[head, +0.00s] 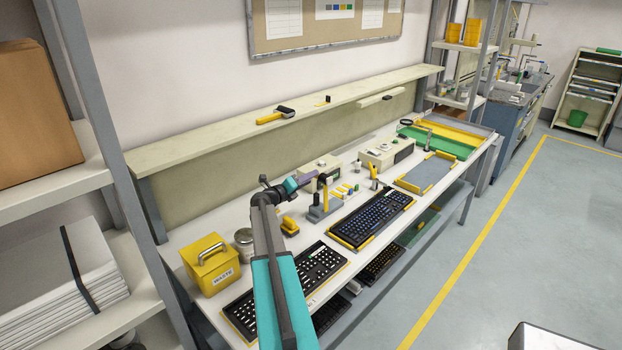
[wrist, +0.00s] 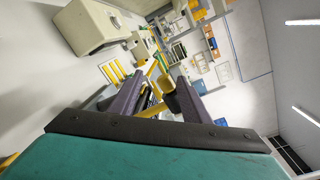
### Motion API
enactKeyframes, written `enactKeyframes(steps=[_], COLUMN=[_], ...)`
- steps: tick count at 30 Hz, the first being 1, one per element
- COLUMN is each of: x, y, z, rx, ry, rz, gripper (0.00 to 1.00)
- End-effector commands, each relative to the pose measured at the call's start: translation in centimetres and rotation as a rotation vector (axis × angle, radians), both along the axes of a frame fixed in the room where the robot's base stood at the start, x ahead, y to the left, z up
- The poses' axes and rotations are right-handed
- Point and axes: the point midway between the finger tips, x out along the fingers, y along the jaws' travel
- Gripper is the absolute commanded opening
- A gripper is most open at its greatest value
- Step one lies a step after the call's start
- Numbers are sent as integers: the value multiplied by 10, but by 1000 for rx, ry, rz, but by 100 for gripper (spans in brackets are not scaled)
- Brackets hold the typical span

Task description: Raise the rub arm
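A small grey stand (head: 322,212) on the bench has an upright yellow post (head: 325,197) with a black part at its top. I take it for the rub tester; which piece is the rub arm is unclear in the head view. My gripper (head: 312,180) reaches over the bench to the top of this post. In the wrist view its two purple fingers (wrist: 160,80) stand apart. A yellow bar (wrist: 151,112) and black parts show between and beyond them. Contact cannot be told. The lower part of the stand is hidden by the fingers there.
Black keyboards (head: 372,217) lie along the bench front. A yellow waste box (head: 210,264) and a metal jar (head: 244,243) stand at left. Small yellow pieces (head: 290,226) lie nearby. A long shelf (head: 230,133) runs above.

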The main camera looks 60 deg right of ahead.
Motion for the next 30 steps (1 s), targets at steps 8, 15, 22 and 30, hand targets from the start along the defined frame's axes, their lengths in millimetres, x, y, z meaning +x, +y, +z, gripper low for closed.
enactKeyframes(steps=[8, 15, 22, 30], x=[2, 5, 8, 11], y=[13, 23, 32, 44], z=[0, 2, 4, 5], rx=[3, 1, 0, 0], ry=[-2, -1, -1, 0], rz=[-1, 0, -1, 0], gripper=[39, 39, 39, 39])
